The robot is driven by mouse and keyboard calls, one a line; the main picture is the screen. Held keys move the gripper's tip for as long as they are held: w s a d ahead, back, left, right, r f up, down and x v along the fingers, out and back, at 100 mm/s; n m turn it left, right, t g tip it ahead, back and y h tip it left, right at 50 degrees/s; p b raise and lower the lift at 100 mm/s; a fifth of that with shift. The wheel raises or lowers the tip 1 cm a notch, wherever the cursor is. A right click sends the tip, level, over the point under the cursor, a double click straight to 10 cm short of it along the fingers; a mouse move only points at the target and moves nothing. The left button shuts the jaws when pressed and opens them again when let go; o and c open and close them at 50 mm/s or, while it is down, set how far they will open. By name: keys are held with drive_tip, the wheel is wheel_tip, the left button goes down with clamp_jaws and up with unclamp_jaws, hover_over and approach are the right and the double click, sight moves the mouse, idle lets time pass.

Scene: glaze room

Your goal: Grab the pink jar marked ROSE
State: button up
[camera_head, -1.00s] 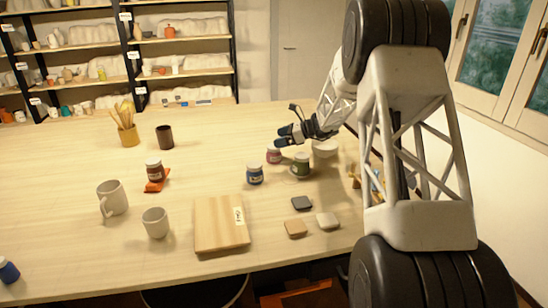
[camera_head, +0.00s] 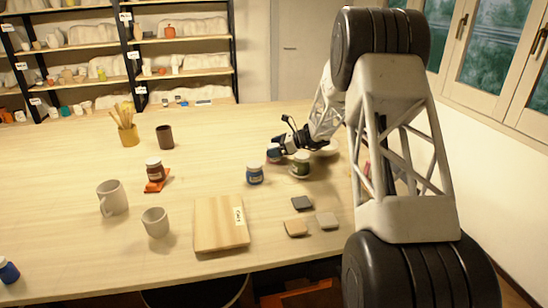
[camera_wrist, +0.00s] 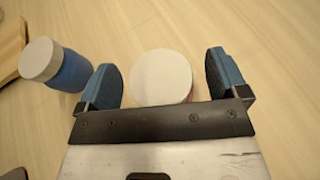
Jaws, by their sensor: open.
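The pink jar shows in the wrist view as a round white lid (camera_wrist: 160,77) with a sliver of pink below its edge. It stands between my two blue fingertips, with gaps on both sides. Its label is hidden from above. In the head view my gripper (camera_head: 275,150) is low over the table at the pink jar's place and mostly covers it. My gripper (camera_wrist: 167,82) is open around the jar and not closed on it.
A blue jar (camera_head: 255,174) stands close by, just outside one finger in the wrist view (camera_wrist: 70,72). A green jar (camera_head: 300,168) stands under my wrist. A wooden board (camera_head: 220,224) and several small tiles lie nearer the front.

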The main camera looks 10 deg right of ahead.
sight(274, 146)
drive_tip(key=c, duration=1.1)
drive_tip(key=shift+r, duration=0.45)
drive_tip(key=shift+c, duration=1.4)
wheel_tip(274, 146, up, 9)
drive_tip(key=shift+r, duration=0.1)
